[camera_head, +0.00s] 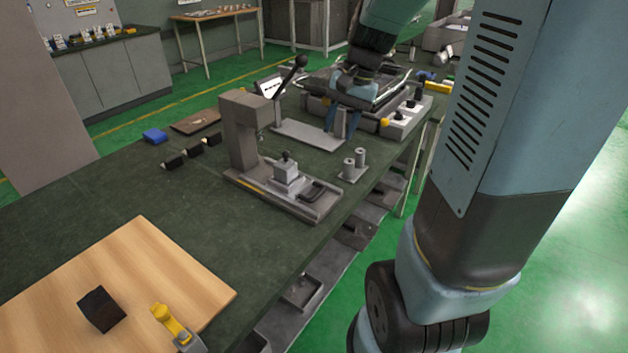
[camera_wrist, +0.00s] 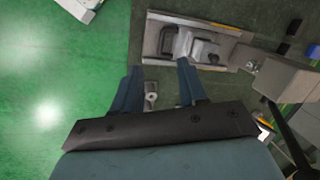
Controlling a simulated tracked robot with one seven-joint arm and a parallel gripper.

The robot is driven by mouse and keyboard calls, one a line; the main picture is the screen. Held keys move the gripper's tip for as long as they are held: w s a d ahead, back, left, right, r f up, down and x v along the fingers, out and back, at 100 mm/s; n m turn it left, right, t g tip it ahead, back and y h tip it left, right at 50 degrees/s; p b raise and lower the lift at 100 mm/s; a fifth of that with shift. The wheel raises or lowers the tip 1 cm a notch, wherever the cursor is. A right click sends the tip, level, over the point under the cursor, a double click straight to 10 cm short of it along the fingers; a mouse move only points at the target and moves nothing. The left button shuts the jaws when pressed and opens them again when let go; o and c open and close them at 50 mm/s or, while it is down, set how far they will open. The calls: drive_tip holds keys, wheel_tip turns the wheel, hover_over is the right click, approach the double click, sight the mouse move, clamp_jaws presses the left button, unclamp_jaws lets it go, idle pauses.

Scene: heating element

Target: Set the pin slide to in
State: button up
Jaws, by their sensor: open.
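A grey press (camera_head: 240,125) with a black-knobbed lever stands on the bench. On its long base (camera_head: 318,207) sits a light block with a black knob (camera_head: 286,172), perhaps the pin slide, and a black U-shaped handle (camera_head: 313,191). I cannot tell for sure which part is the pin slide, or whether it is in or out. My gripper (camera_head: 342,122) is open and empty, above the bench behind the base, apart from it. In the wrist view, my gripper (camera_wrist: 158,66) points toward the base (camera_wrist: 225,27), with the block (camera_wrist: 168,41) and handle (camera_wrist: 205,51) beyond the fingertips.
A small plate with two grey posts (camera_head: 354,163) stands right of the base. A flat grey plate (camera_head: 305,138) and a machine with white control boxes (camera_head: 405,120) lie behind. A wooden board (camera_head: 150,255) is at front left. Free bench lies between the board and press.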

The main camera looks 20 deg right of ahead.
drive_tip(key=w+d+f+m+g+y, duration=0.2)
drive_tip(key=w+d+f+m, duration=0.15)
drive_tip(key=w+f, duration=0.4)
approach(319, 193)
drive_tip(key=x, duration=0.8)
drive_tip(key=shift+f, duration=0.1)
clamp_jaws()
idle(0.5)
